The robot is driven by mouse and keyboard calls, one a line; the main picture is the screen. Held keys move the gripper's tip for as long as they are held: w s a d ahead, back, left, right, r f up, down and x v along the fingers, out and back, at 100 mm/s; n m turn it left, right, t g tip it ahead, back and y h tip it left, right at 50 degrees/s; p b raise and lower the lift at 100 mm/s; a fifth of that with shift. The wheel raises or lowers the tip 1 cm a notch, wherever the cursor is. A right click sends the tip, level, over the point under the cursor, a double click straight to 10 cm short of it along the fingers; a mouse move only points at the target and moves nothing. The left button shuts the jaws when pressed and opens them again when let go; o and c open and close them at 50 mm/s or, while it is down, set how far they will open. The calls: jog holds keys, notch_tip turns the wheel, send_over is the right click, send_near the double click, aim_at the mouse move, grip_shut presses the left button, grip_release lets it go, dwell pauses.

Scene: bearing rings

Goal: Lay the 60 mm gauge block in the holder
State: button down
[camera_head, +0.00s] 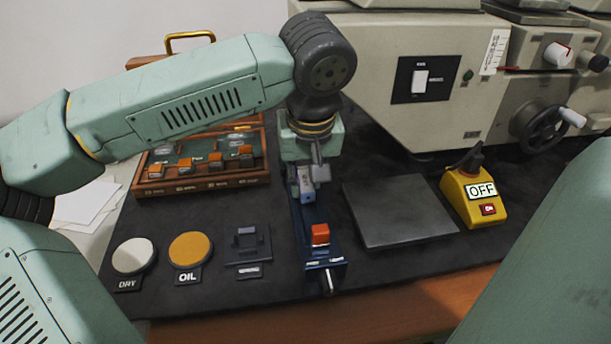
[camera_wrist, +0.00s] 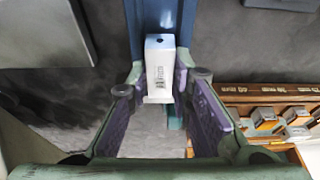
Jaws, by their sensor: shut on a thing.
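My gripper (camera_head: 308,178) is shut on a pale metal block (camera_head: 305,188), taken as the 60 mm gauge block, above the far part of the long blue holder (camera_head: 309,221). In the wrist view the block (camera_wrist: 160,68) sits between the purple pads of my gripper (camera_wrist: 161,84). It shows a small dark hole and a barcode-like mark; its size is not readable. The blue holder (camera_wrist: 165,14) runs behind it there. An orange piece (camera_head: 320,234) sits at the holder's near end. I cannot tell whether the block touches the holder.
A wooden case (camera_head: 204,185) of orange-ended blocks stands left, also in the wrist view (camera_wrist: 255,91). DRY (camera_head: 133,255) and OIL (camera_head: 190,249) discs and a small dark stand (camera_head: 249,243) lie left of the holder. A grey plate (camera_head: 398,212) and yellow switch box (camera_head: 471,195) are right.

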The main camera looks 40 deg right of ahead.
jog(key=shift+f, duration=0.1)
dwell(0.4)
jog(key=c, duration=1.4)
grip_release()
jog(key=shift+o, duration=0.2)
notch_tip(320, 180, up, 9)
jog(key=p, duration=0.6)
jog(key=shift+f, duration=0.15)
jog(key=shift+f, duration=0.1)
